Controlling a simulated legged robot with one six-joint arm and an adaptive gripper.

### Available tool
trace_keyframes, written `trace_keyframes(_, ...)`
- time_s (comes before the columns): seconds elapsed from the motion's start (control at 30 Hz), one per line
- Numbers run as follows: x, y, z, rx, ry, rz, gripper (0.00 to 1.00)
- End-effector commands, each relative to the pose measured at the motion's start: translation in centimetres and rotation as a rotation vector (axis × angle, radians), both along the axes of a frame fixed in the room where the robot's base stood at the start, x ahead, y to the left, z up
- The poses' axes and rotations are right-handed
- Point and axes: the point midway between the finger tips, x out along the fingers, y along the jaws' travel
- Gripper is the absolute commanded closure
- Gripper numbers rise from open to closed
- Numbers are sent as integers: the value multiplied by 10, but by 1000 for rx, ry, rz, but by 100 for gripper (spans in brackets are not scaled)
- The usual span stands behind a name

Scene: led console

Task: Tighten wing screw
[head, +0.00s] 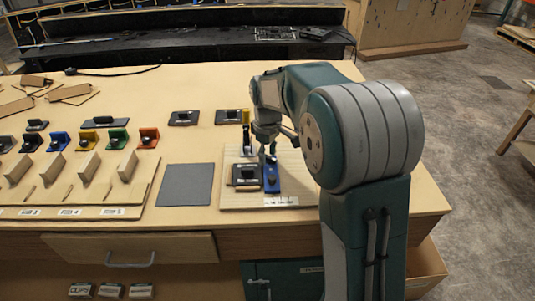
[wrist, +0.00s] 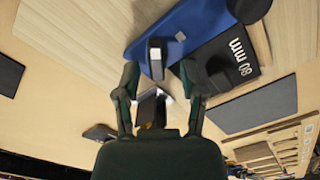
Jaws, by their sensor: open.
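A blue fixture (head: 271,184) sits on the wooden board below my gripper (head: 268,150). The blue fixture also shows in the wrist view (wrist: 185,28). A small pale upright tab (wrist: 156,58), which looks like the wing of the screw, stands at its near edge. My gripper (wrist: 160,82) is open in the wrist view, its two fingers on either side of the tab's line. I cannot tell whether the fingers reach around the tab. The screw is too small to make out in the head view.
A black block marked "80 mm" (wrist: 225,57) lies beside the blue fixture. A grey mat (head: 185,185) lies left of the wooden board (head: 232,203). Coloured fixtures and wooden blocks fill the table's left side.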

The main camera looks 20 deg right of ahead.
Motion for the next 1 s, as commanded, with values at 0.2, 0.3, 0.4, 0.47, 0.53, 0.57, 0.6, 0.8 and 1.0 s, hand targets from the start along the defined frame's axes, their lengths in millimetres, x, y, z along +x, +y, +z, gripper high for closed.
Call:
trace_keyframes(0.2,0,-1,-2,1,-1,-1,47)
trace_keyframes(0.3,0,0,-2,0,0,-1,60)
trace_keyframes(0.4,0,0,-2,0,0,-1,100)
trace_keyframes(0.47,0,0,-2,-1,-1,-1,100)
trace_keyframes(0.53,0,0,-2,0,-1,-1,100)
trace_keyframes(0.57,1,0,-2,0,-1,-1,100)
trace_keyframes(0.6,1,0,-2,0,-1,-1,100)
trace_keyframes(0.8,1,0,-2,1,-2,-20,100)
trace_keyframes(1.0,1,0,-2,1,-3,-100,100)
